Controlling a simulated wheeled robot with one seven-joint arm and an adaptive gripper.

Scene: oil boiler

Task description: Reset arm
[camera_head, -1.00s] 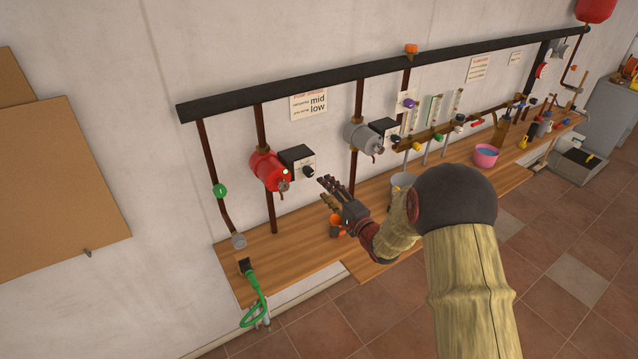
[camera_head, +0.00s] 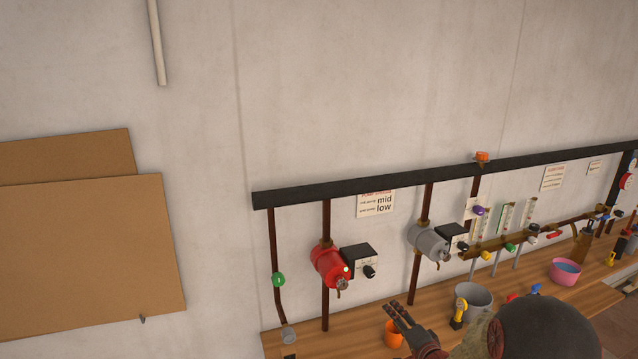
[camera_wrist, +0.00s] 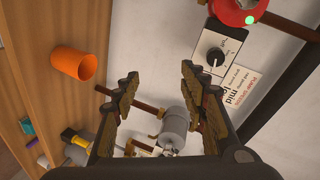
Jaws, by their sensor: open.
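My gripper (camera_head: 402,322) shows at the bottom of the head view, above the wooden bench and in front of the pumps. In the wrist view my gripper (camera_wrist: 158,88) is open, with its two fingers well apart and nothing held between them. Past the fingers, the grey pump (camera_wrist: 174,130) and its pipe show at a distance. Much of my arm (camera_head: 540,330) is cut off by the lower edge of the head view.
The wall carries a red pump (camera_head: 328,264), a grey pump (camera_head: 428,243) and a long black pipe (camera_head: 440,177). On the bench (camera_head: 365,343) are an orange cup (camera_head: 393,334), a grey bucket (camera_head: 475,297) and a pink bowl (camera_head: 565,271).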

